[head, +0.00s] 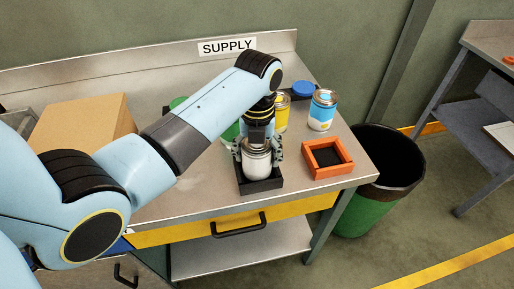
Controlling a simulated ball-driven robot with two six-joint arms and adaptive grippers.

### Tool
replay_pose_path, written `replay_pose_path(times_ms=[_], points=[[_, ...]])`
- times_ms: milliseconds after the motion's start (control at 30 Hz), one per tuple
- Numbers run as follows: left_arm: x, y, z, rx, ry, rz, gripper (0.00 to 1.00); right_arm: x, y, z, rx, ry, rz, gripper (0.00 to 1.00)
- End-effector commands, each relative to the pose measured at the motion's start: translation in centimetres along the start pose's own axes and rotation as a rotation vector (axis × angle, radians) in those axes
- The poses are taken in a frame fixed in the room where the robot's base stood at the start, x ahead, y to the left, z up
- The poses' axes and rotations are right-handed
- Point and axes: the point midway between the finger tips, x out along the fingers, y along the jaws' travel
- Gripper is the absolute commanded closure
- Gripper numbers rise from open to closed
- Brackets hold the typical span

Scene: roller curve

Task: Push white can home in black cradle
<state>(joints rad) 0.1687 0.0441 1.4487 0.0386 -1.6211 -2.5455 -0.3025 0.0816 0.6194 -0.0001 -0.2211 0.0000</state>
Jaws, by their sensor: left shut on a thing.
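The white can (256,163) stands about upright in the black cradle (262,185) near the front edge of the steel table. My left gripper (257,150) comes down from above and is shut on the can, its fingers on either side near the top. The gripper and wrist hide the can's top. The cradle's front wall shows below the can; its rear is hidden. I cannot tell whether the can is fully seated at the bottom. My right gripper is not in view.
An orange cradle (341,169) sits empty just right of the black one. A blue-and-white can (322,112), a yellow can (282,113), green items and a blue lid (303,88) stand behind. A cardboard box (82,125) is at left. A green bin (372,205) stands right of the table.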

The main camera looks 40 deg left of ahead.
Motion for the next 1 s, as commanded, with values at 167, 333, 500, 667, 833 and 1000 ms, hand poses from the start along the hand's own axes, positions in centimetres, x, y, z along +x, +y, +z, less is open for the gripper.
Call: replay_pose_path(times_ms=[167, 333, 500, 667, 833, 1000], points=[[-0.04, -0.02, 0.02, 0.000, 0.000, 0.000, 0.66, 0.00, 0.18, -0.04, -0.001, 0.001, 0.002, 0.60], [-0.10, -0.01, 0.00, 0.000, 0.000, 0.000, 0.66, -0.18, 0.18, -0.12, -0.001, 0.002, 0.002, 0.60], [-0.13, 0.00, -0.04, 0.000, 0.000, 0.000, 0.66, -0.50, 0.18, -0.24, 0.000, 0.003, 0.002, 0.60], [-0.05, 0.00, -0.05, 0.000, 0.000, 0.000, 0.66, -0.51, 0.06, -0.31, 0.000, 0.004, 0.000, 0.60], [-0.03, 0.00, -0.05, 0.000, 0.000, 0.000, 0.66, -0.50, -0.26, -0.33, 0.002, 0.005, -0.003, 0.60], [-0.03, -0.01, -0.03, 0.000, 0.000, 0.000, 0.66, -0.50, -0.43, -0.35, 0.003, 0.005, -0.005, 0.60]])
